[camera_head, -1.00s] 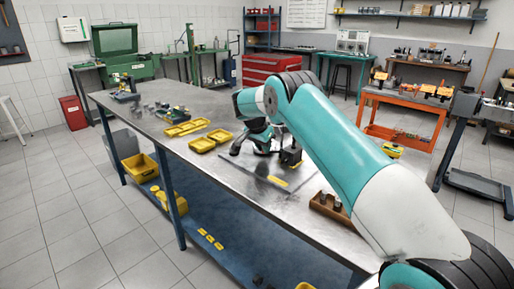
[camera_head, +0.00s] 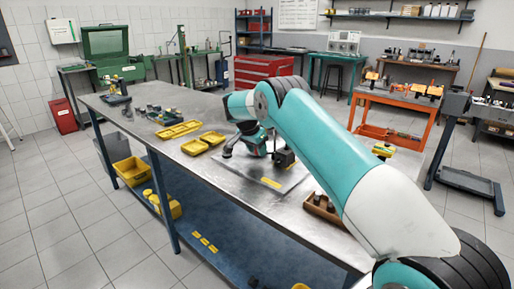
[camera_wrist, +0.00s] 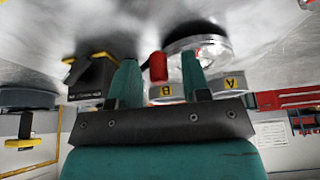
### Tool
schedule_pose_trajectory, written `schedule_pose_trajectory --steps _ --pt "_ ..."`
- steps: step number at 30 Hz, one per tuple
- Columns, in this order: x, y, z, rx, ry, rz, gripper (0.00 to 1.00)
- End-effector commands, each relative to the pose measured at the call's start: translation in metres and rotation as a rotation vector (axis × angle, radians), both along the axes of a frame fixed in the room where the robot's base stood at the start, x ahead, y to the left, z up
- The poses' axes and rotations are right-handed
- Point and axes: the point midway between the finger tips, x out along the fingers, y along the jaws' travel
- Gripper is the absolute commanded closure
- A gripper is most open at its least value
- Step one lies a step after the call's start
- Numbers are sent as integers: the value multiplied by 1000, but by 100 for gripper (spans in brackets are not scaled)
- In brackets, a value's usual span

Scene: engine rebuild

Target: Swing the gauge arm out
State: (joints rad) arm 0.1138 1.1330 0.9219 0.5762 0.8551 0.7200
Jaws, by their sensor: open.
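My gripper (camera_wrist: 160,66) is open in the wrist view, with its two teal fingers apart. A red cylindrical piece (camera_wrist: 158,67) shows between the fingertips; I cannot tell whether they touch it or whether it is part of the gauge arm. A round silver part (camera_wrist: 197,42) lies beyond it, beside grey pieces marked B (camera_wrist: 166,91) and A (camera_wrist: 230,83). A black block with yellow edges (camera_wrist: 91,76) is left of the fingers. In the head view my arm reaches over the workbench (camera_head: 215,185) and hides much of the area around my gripper. A black block (camera_head: 285,158) stands there.
Yellow trays (camera_head: 180,129) lie on the bench to the left, with small parts behind them. A brown wooden box (camera_head: 322,208) stands near the front edge beside my arm. Yellow bins (camera_head: 136,170) sit below. An orange cart (camera_head: 400,112) stands behind at right.

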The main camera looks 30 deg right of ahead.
Motion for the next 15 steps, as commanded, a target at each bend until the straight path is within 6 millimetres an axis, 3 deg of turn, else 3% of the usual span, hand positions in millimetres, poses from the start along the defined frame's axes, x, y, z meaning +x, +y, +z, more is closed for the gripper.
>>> schedule_pose_trajectory --steps 7,15 --pt "-1 9 22 -1 -5 2 57" --pt "-8 34 86 1 -6 1 57"
